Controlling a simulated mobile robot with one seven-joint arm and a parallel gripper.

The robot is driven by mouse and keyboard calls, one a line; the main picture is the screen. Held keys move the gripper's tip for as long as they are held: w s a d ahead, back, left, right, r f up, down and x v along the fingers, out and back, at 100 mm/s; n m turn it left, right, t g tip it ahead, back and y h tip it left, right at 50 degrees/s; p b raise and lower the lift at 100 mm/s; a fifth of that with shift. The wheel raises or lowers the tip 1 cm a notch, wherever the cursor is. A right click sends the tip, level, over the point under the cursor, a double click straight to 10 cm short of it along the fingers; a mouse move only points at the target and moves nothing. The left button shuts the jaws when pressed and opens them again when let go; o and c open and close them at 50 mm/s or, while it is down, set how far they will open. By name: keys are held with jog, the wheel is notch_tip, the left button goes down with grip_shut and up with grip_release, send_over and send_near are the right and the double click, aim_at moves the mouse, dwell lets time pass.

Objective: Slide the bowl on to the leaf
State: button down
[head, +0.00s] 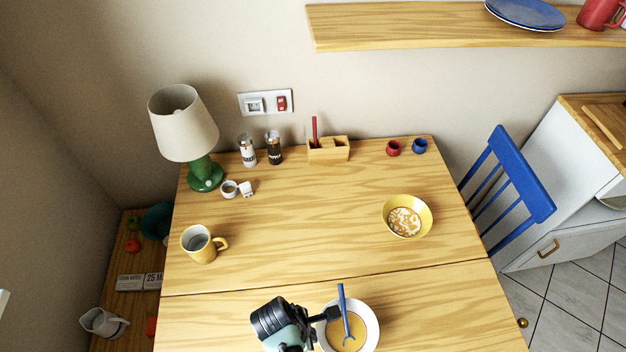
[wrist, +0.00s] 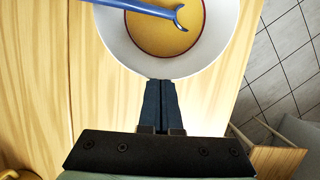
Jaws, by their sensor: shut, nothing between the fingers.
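A white bowl (head: 372,345) with a tan inside stands on the near section of the wooden table (head: 440,315), on the near side of a seam. A blue fork-like utensil (head: 343,300) rests in it. The wrist view shows the white bowl (wrist: 222,45), its red inner ring and the blue utensil (wrist: 150,9). My gripper (head: 334,313) is shut and empty, its fingertips at the bowl's left rim. In the wrist view the fingertips (wrist: 160,84) meet the rim's lower edge; I cannot tell whether they touch. A yellow bowl (head: 427,215) with a patterned inside stands beyond the seam.
A yellow mug (head: 198,246), a green lamp (head: 205,174), shakers (head: 274,148), a wooden holder (head: 328,151) and two small pots (head: 393,148) stand on the far section. A blue chair (head: 508,185) is at the right. The table's middle is clear.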

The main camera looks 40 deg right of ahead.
aim_at(339, 334)
jog(key=s+d, duration=0.1)
jog(key=s+d+p, duration=0.1)
jog(key=d, duration=0.1)
jog(key=d+p, duration=0.1)
jog(key=d, duration=0.1)
jog(key=shift+s+d+r, duration=0.1)
jog(key=shift+s, duration=0.3)
jog(key=shift+s+d, duration=0.1)
jog(key=shift+d, duration=0.1)
jog(key=a, duration=0.1)
jog(key=w+a, duration=0.1)
jog(key=w+a+p, duration=0.1)
jog(key=shift+a+r, duration=0.25)
jog(key=shift+a, duration=0.15)
jog(key=v, duration=0.9)
